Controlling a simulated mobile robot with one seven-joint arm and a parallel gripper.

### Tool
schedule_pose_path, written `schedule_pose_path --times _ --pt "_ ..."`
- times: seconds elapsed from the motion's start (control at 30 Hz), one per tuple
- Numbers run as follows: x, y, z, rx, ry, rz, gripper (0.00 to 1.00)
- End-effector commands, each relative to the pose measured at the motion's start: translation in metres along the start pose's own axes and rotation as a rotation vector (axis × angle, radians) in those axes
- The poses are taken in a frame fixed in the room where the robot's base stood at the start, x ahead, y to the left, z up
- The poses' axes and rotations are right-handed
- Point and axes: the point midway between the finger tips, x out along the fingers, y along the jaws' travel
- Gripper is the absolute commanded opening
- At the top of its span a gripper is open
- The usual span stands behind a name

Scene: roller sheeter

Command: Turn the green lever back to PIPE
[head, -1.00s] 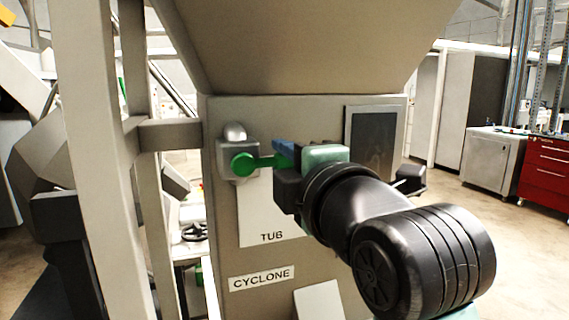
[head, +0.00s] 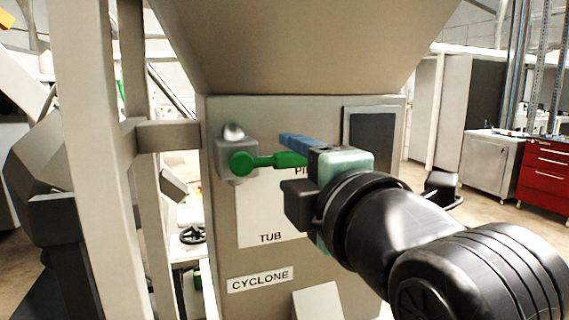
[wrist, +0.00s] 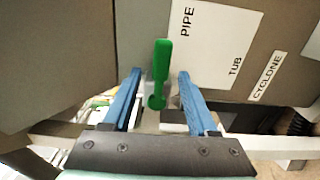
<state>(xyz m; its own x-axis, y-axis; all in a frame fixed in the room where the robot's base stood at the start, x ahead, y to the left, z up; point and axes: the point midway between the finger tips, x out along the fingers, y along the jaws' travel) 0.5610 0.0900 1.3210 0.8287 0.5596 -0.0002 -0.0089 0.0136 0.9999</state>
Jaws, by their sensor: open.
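The green lever (head: 275,161) points right from its round pivot knob on a grey box on the machine's front panel. Its free end lies level with the partly hidden PIPE label (head: 299,171), above TUB. My gripper (head: 287,150) is open at the lever's free end, with one blue finger above it; the other finger is hidden in the head view. In the wrist view, the green lever (wrist: 161,70) shows between the two spread fingers of my gripper (wrist: 159,74), with a visible gap on each side. The PIPE label (wrist: 187,22) is readable there.
A CYCLONE label (head: 261,279) is low on the panel. A framed dark panel (head: 372,139) is right of the lever, behind my gripper. A pale frame post (head: 90,160) stands at the left. A red drawer cabinet (head: 546,172) is far right, with open floor before it.

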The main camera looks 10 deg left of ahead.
Motion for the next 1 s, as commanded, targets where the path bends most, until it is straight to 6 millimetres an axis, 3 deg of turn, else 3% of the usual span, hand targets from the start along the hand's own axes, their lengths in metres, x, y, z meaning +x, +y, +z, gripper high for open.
schedule_pose_path --times 0.2,0.4,0.6,0.9,1.0 --pt "-0.052 -0.001 0.001 -0.002 -0.005 0.003 0.59" --pt "-0.083 0.000 0.001 -0.001 -0.003 0.001 0.59" --pt "-0.093 0.000 0.000 -0.001 -0.001 0.000 0.59" --pt "-0.093 0.001 0.000 0.001 0.000 0.002 0.59" --pt "-0.091 0.014 0.000 0.061 -0.014 0.041 0.59"
